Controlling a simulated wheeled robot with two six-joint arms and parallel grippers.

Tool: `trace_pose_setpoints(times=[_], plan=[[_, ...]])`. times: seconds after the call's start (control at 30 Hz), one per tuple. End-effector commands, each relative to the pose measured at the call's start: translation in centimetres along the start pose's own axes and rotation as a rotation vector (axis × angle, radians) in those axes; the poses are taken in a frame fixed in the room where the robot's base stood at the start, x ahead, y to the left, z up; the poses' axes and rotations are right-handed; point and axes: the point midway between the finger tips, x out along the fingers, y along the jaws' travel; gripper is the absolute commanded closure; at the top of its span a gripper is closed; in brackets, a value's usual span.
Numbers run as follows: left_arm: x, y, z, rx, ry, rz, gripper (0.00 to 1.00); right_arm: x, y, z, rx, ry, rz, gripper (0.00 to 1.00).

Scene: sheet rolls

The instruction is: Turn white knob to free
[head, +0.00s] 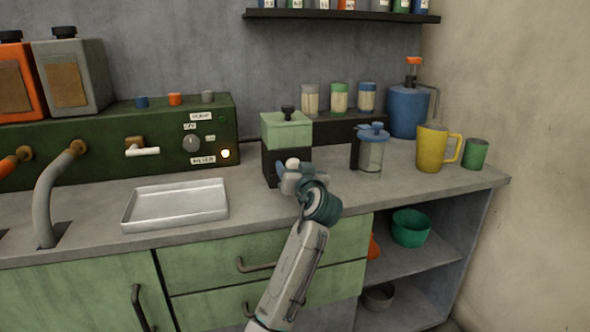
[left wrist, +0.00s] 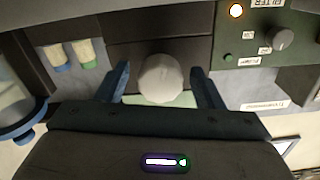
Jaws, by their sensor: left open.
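The white knob (head: 292,162) is on the front of a small machine with a pale green top (head: 288,132) and a dark body on the counter. In the left wrist view the round white knob (left wrist: 160,82) sits between the two fingers of my left gripper (left wrist: 162,76), with a gap at each side. In the head view my left gripper (head: 290,176) is open right in front of the knob and hides part of the machine's lower front. I see no readable marks around the knob. My right gripper is in neither view.
A dark green panel (head: 60,160) with a grey knob (head: 191,144) and a lit lamp stands left. A metal tray (head: 178,206) lies on the counter at the left. A lidded clear jar (head: 371,152), yellow mug (head: 431,150) and green cup (head: 475,154) stand right.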

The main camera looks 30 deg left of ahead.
Motion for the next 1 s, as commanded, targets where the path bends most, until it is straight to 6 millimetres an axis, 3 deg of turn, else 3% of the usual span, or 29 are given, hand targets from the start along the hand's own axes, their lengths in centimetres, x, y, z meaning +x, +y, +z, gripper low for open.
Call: trace_pose_setpoints(times=[0.23,0.5,0.7,1.0], plan=[[-1.3,0.1,0.0,-0.002,0.000,0.003,0.39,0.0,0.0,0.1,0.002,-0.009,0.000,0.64],[-6.7,0.1,0.0,-0.004,-0.002,0.004,0.39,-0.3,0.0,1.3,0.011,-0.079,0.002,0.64],[-9.5,0.1,0.1,-0.003,-0.001,0.002,0.39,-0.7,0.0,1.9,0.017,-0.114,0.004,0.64],[-10.8,0.0,0.0,0.000,0.000,-0.001,0.39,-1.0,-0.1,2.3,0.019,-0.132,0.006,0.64]])
